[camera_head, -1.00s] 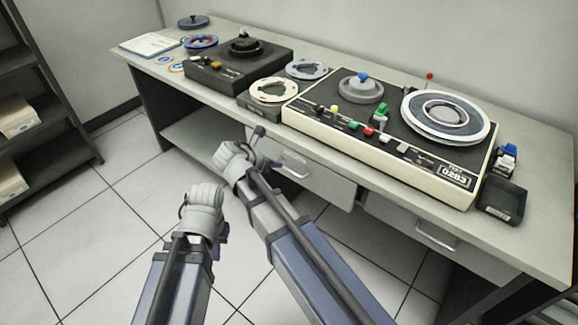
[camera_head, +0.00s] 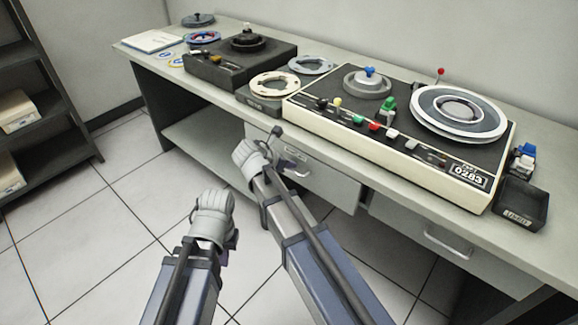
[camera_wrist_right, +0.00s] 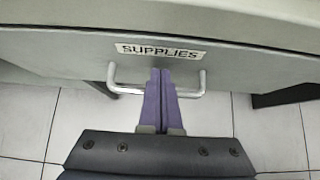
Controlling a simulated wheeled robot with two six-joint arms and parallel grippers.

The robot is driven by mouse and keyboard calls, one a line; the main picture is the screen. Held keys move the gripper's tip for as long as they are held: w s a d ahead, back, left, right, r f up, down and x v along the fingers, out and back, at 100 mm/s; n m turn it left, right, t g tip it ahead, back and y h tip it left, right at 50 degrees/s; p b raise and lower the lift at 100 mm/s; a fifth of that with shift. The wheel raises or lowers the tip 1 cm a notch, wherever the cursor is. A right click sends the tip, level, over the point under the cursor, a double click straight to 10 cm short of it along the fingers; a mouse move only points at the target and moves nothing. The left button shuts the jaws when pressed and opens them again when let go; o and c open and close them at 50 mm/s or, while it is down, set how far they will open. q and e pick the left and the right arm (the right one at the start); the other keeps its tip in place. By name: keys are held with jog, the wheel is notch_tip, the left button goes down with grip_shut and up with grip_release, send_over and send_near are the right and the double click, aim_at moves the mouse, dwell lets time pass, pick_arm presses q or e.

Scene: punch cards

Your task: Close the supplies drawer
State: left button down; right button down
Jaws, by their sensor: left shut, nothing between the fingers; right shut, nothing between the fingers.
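The supplies drawer (camera_head: 325,182) is in the desk front in the head view, a grey front with a metal handle (camera_head: 292,166). It also shows in the right wrist view (camera_wrist_right: 60,48), with a label reading SUPPLIES above its handle (camera_wrist_right: 125,88). My right gripper (camera_wrist_right: 160,72) is shut and empty, its purple fingertips in front of the handle's middle, close to the drawer front; contact cannot be told. In the head view the right hand (camera_head: 265,150) hides the drawer's left part. My left gripper (camera_head: 220,196) is shut and empty, lower left, over the floor, away from the desk.
The desk (camera_head: 400,190) carries a tape machine (camera_head: 440,160), a dark smaller machine (camera_head: 215,75) and a black tray (camera_head: 520,205). A second drawer (camera_head: 465,240) is to the right. A dark shelf (camera_head: 50,105) stands at left; the floor between is clear.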

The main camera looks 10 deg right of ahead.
aim_at(296, 154)
jog(key=w+d, duration=0.1)
jog(key=d, duration=0.1)
jog(key=w+d, duration=0.2)
jog(key=shift+r, duration=0.1)
pick_arm(q)
jog(key=shift+a, duration=0.1)
jog(key=shift+r, duration=0.1)
pick_arm(e)
jog(key=shift+r, duration=0.1)
pick_arm(q)
jog(key=shift+r, duration=0.1)
